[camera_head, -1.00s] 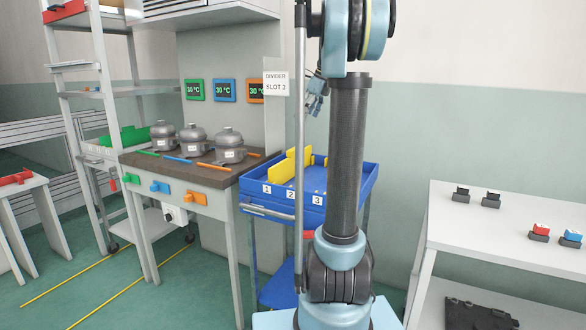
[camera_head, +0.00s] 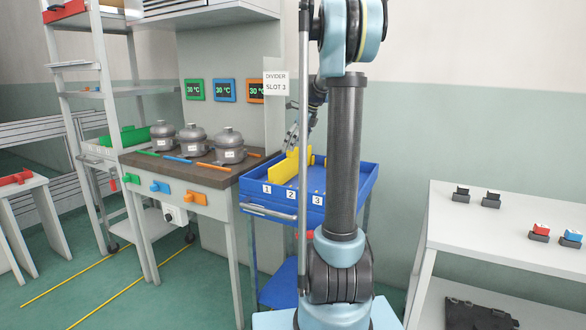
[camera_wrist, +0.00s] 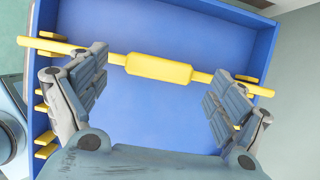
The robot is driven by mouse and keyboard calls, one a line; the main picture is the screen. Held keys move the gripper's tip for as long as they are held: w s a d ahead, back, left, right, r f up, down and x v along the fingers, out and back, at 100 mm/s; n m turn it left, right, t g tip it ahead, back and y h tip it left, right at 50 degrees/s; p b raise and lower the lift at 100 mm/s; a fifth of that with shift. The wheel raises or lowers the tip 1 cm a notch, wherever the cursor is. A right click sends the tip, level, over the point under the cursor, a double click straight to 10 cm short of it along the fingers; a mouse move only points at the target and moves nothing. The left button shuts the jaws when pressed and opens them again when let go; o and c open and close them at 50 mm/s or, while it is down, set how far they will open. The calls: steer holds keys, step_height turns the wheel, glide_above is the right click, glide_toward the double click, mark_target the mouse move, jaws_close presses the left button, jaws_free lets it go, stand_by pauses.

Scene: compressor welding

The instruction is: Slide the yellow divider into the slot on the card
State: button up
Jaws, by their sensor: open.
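The yellow divider (camera_head: 290,166) stands in the blue tray (camera_head: 340,190), nearer the labels 1 and 2 than 3. In the wrist view the divider (camera_wrist: 158,67) spans the tray (camera_wrist: 150,130) across the upper part, with a thicker grip in its middle. The card (camera_head: 276,83) reads "DIVIDER SLOT 3". My gripper (camera_wrist: 160,64) is open, with its fingers over the divider on either side of the thick grip. In the head view my gripper (camera_head: 292,138) is just above the divider; contact cannot be told. My arm hides part of the tray's right side.
Yellow slot pieces (camera_wrist: 45,137) line the tray's left wall in the wrist view. The tray's floor below the divider is clear. A workbench (camera_head: 190,170) with grey compressors stands to the left. A white table (camera_head: 500,220) with small blocks stands to the right.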

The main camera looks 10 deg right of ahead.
mark_target(293, 163)
steer(key=shift+x, duration=1.75)
steer(key=shift+s, duration=0.15)
steer(key=c, duration=1.6)
steer(key=shift+o, duration=0.2)
